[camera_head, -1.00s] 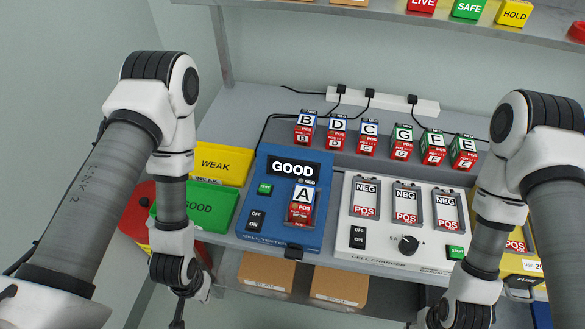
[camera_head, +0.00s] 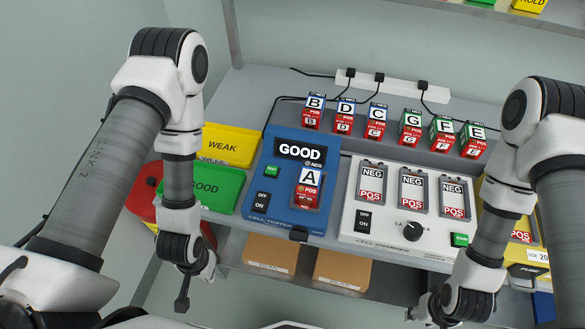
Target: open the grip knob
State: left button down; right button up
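A round black knob (camera_head: 412,231) sits on the front of the white cell charger (camera_head: 350,235), right of its OFF/ON switch. Nothing touches it. A smaller dark knob-like spot (camera_head: 152,182) shows on a red container at the far left; I cannot tell which one is the grip knob. My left gripper (camera_head: 183,298) hangs in front of the table edge, left of the charger, seen edge-on. My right gripper (camera_head: 422,310) is low at the bottom edge, below the charger, partly hidden by its wrist. Neither visibly holds anything; their finger openings are not clear.
The blue cell tester (camera_head: 262,215) reads GOOD and holds cell A (camera_head: 308,188). Several lettered cells stand in a row behind. Yellow WEAK (camera_head: 240,160) and green GOOD (camera_head: 228,202) trays lie left. Cardboard boxes (camera_head: 341,270) sit on a lower shelf.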

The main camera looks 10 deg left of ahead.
aim_at(299, 233)
jog(key=k+l+u, duration=0.4)
jog(key=l, duration=0.15)
jog(key=k+l+u, duration=0.35)
jog(key=l, duration=0.15)
jog(key=k+l+u, duration=0.4)
